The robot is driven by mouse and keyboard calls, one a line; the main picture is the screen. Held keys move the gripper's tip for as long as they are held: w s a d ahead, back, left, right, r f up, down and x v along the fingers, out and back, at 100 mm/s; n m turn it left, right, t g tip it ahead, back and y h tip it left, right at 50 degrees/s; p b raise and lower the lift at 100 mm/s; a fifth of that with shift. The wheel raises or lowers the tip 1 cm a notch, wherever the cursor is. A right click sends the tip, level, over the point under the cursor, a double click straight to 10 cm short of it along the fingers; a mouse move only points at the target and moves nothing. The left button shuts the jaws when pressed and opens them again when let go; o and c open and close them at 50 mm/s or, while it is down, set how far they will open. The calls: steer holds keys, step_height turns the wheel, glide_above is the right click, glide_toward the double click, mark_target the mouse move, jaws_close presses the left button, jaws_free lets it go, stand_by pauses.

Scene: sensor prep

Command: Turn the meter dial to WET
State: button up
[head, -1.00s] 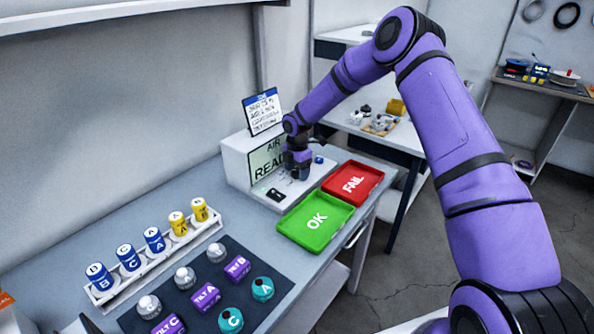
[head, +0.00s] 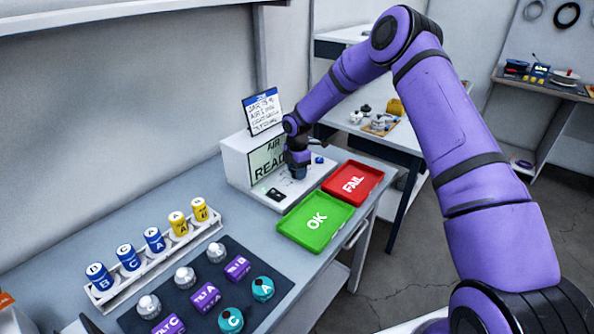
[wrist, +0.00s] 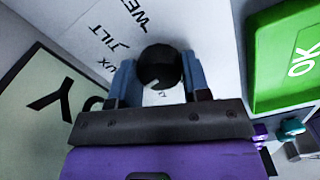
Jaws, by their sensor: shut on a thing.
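The meter (head: 238,150) is a white box with a flat base on the bench; its screen (head: 267,160) reads AIR and READ, the rest hidden behind my arm. The dial (wrist: 159,66) is a round black knob on the white base, with a pale mark near its lower edge in the wrist view. The labels WET (wrist: 137,10), TILT (wrist: 118,35) and a partly hidden UX lie left of it. My gripper (wrist: 159,78) is shut on the dial, one finger each side. In the head view my gripper (head: 298,173) hides the dial.
A green OK tray (head: 300,238) and a red FAIL tray (head: 368,173) sit right of the meter. A small black item (head: 275,194) lies on the meter's base. A can rack (head: 150,262) and a dark mat (head: 250,297) with several parts stand nearer.

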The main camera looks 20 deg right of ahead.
steer(key=m, duration=1.1)
steer(key=shift+m, duration=0.3)
steer(key=m, duration=0.5)
steer(key=shift+m, duration=0.3)
steer(key=m, duration=0.5)
steer(key=shift+m, duration=0.3)
steer(key=o, duration=0.9)
steer(key=shift+r, duration=0.1)
step_height(320, 180, up, 11)
steer(key=shift+f, duration=0.2)
